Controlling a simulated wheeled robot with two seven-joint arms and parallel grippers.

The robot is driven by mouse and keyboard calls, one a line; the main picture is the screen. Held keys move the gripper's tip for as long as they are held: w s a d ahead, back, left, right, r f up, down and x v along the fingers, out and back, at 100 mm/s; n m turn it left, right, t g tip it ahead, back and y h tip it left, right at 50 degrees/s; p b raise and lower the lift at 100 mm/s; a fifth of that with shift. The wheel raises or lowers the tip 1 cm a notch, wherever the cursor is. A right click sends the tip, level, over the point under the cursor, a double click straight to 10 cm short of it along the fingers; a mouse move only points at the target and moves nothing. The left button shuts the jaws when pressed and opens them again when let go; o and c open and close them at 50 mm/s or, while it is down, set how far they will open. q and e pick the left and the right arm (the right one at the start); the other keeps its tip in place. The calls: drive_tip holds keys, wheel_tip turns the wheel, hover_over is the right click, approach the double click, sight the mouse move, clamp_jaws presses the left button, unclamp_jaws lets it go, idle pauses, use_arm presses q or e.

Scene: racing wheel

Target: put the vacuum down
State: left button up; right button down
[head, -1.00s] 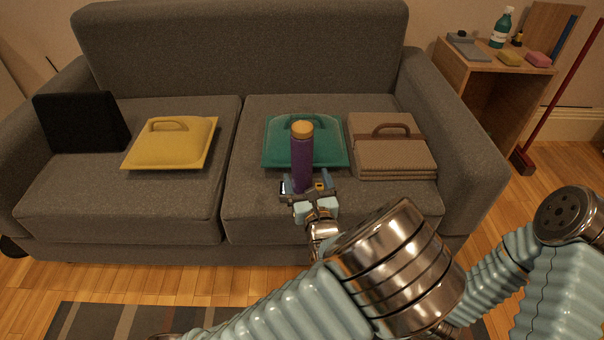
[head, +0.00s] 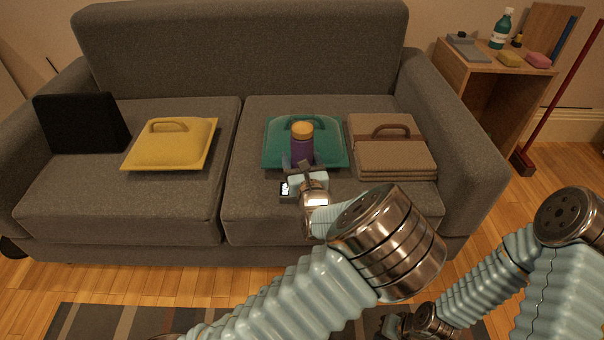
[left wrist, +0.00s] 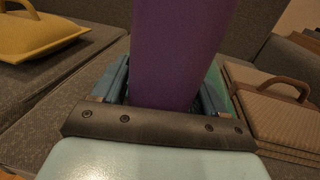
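The vacuum, a purple cylinder with an orange top (head: 302,147), stands roughly upright over the right seat cushion, in front of the green case. My left gripper (head: 301,166) is around its lower body and hides its bottom in the head view. In the left wrist view the purple body (left wrist: 178,50) fills the space between the two blue fingers, so the gripper looks shut on it. Whether its base touches the cushion is hidden. Part of my right gripper (head: 394,325) shows at the bottom edge; its fingers cannot be made out.
The green case (head: 275,135) lies just behind the vacuum, and a brown folded case (head: 395,155) lies to the right. A yellow case (head: 170,143) and black panel (head: 82,122) are on the left cushion. Bare sofa cushion (head: 250,205) shows left of my gripper.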

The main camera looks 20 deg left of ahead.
use_arm(q)
drive_tip(key=shift+r, duration=0.1)
clamp_jaws()
